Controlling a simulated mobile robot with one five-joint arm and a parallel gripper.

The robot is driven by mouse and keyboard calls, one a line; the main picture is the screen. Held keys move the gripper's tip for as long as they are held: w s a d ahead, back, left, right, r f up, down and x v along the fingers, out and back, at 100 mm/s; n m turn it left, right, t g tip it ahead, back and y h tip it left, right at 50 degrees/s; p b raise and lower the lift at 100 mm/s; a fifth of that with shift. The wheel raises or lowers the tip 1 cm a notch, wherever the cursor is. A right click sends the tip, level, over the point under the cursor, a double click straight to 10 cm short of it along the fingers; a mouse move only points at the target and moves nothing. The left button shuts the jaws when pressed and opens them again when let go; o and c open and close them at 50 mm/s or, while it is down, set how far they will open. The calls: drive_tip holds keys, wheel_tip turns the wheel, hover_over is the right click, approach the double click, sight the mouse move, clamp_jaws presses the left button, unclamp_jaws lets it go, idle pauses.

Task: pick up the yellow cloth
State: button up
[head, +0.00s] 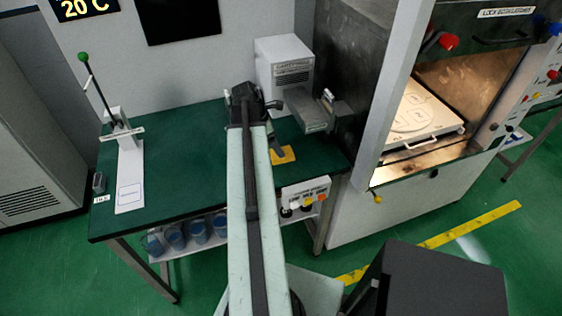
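The yellow cloth (286,157) lies flat on the green table (190,165), near its front edge and just right of my arm. Part of it is hidden behind my arm and a dark grey part of the gripper. My gripper (277,147) points down at the cloth from above. Its fingertips are small and partly covered, so I cannot tell whether they are open, shut or touching the cloth.
A white stand with a green-knobbed lever (128,165) is at the table's left. A white box device (284,62) stands behind the cloth. An open lit chamber (415,115) is at right. Blue containers (197,230) sit on a shelf below. The table's middle left is clear.

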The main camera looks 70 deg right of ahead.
sight(289, 157)
drive_tip(key=shift+a+b+x, duration=0.15)
drive_tip(key=shift+b+x, duration=1)
drive_tip(key=shift+x, duration=0.15)
drive_tip(key=shift+a+b+x, duration=0.1)
drive_tip(key=shift+b+x, duration=1)
drive_tip(key=shift+x, duration=0.2)
drive_tip(key=shift+f, duration=0.3)
drive_tip(key=c, duration=1.4)
